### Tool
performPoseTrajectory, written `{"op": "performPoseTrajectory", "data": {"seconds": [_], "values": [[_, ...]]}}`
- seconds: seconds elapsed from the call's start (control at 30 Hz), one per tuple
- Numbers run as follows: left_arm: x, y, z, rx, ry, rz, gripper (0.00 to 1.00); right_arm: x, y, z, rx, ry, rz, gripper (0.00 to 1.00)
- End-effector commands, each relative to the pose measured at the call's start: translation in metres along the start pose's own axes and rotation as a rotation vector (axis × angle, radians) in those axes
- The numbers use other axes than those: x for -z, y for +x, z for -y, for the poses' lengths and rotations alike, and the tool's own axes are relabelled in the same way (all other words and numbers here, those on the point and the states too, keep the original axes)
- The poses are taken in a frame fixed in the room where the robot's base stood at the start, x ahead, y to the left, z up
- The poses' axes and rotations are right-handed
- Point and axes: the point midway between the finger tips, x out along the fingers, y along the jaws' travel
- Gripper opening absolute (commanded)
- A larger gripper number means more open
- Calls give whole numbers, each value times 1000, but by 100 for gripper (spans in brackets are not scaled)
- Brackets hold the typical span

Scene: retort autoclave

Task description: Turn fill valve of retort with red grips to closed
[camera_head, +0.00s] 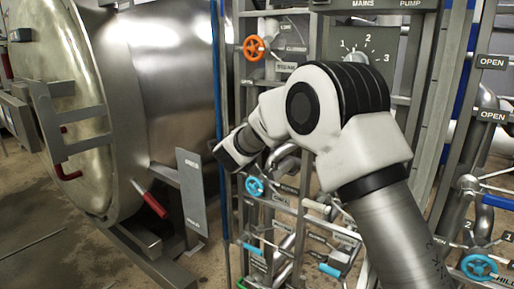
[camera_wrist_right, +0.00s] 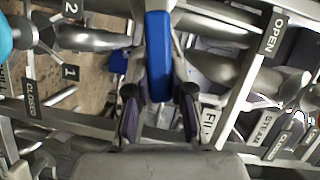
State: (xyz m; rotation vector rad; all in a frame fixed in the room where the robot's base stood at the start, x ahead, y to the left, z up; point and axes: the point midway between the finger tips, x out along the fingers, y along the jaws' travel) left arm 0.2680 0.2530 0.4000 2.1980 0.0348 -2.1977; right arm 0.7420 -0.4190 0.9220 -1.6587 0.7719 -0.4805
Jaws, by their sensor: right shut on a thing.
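The retort with red grips is the large steel vessel (camera_head: 100,100) at the left of the head view. A red grip (camera_head: 155,205) sticks out below its round door. In the wrist view, a blue lever handle (camera_wrist_right: 158,55) stands upright in the picture, between the two dark fingers of my right gripper (camera_wrist_right: 160,98). The gripper is shut on this handle. A partly hidden plate starting "FI" (camera_wrist_right: 208,122) is beside the right finger. In the head view my right arm covers the middle, and the fingers and handle are hidden. My left gripper is not in view.
In the wrist view, a CLOSED plate (camera_wrist_right: 33,97) is at the left and an OPEN plate (camera_wrist_right: 275,33) at the upper right. A STEAM plate (camera_wrist_right: 265,127) is at the right. Pipes and rails crowd the gripper. An orange handwheel (camera_head: 254,48) is on the rack.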

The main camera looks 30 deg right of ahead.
Motion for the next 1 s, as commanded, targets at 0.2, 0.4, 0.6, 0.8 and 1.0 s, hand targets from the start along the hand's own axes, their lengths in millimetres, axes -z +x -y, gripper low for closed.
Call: {"op": "performPoseTrajectory", "data": {"seconds": [0.2,0.4,0.6,0.8,1.0], "values": [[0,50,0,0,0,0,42,-3,1,-24,52,134,-1,0],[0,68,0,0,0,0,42,-4,2,-27,83,211,0,0],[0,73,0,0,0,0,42,-4,1,-26,96,243,1,0],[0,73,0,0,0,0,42,-4,1,-25,97,247,1,0],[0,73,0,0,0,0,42,-4,1,-25,97,247,0,25]]}}
